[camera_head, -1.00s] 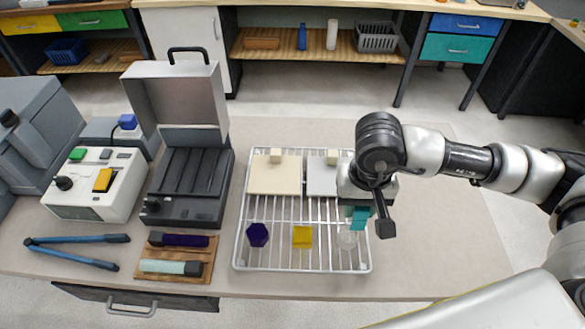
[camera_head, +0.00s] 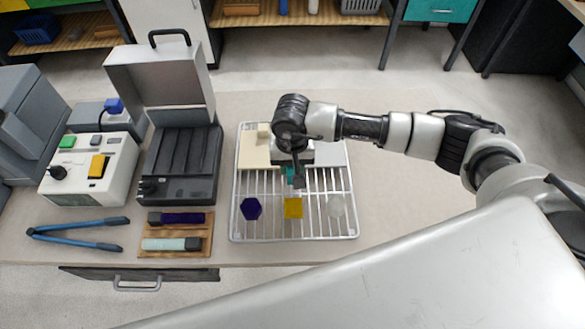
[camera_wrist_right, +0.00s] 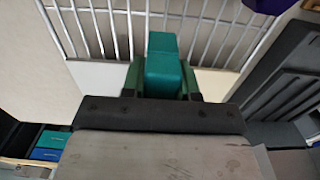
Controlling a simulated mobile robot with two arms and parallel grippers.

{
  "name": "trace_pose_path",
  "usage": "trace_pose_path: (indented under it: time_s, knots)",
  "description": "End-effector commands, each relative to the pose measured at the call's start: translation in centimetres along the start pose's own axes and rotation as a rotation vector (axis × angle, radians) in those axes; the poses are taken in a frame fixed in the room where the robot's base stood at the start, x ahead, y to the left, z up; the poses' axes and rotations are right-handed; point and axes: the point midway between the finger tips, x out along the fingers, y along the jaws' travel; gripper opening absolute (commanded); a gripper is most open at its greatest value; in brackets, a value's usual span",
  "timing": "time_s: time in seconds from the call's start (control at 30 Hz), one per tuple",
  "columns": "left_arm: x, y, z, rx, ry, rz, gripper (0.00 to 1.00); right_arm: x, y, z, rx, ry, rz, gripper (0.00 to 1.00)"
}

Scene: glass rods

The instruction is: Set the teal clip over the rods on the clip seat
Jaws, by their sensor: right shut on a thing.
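The teal clip (camera_head: 290,176) is held in my right gripper (camera_head: 291,168), over the middle of the wire rack (camera_head: 318,235). In the right wrist view the clip (camera_wrist_right: 164,66) sits between the two dark green fingers, with its upper end sticking out past them. The rack's bars show beyond it. I cannot tell for sure how high it is above the rack. I cannot make out glass rods or a clip seat for certain. My left gripper is not in view.
A purple hexagonal piece (camera_head: 251,208), a yellow piece (camera_head: 293,208) and a clear piece (camera_head: 335,205) sit along the rack's front. An open-lidded black grooved unit (camera_head: 182,165) and a wooden board (camera_head: 172,251) stand left.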

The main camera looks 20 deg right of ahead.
Motion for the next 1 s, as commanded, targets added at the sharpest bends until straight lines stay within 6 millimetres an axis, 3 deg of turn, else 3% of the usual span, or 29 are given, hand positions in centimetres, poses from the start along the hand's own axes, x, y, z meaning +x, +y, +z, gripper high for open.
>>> trace_pose_path:
  time_s: [0.23, 0.63, 0.67, 0.8, 1.0]
  knots:
    - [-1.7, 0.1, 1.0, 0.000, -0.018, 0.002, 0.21, 3.0, 0.0, 0.1, -0.001, -0.003, 0.001, 0.06]
    - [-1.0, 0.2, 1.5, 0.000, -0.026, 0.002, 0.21, 3.7, 0.1, 0.1, -0.001, -0.001, 0.001, 0.06]
    - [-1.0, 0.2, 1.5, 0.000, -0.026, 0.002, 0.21, 3.7, 0.1, 0.1, -0.001, -0.001, 0.001, 0.31]
    - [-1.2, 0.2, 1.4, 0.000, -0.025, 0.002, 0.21, 3.6, 0.1, 0.1, -0.001, -0.002, 0.001, 0.52]
    - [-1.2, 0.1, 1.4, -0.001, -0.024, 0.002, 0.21, 3.6, 0.1, 0.1, -0.001, -0.002, 0.001, 0.55]
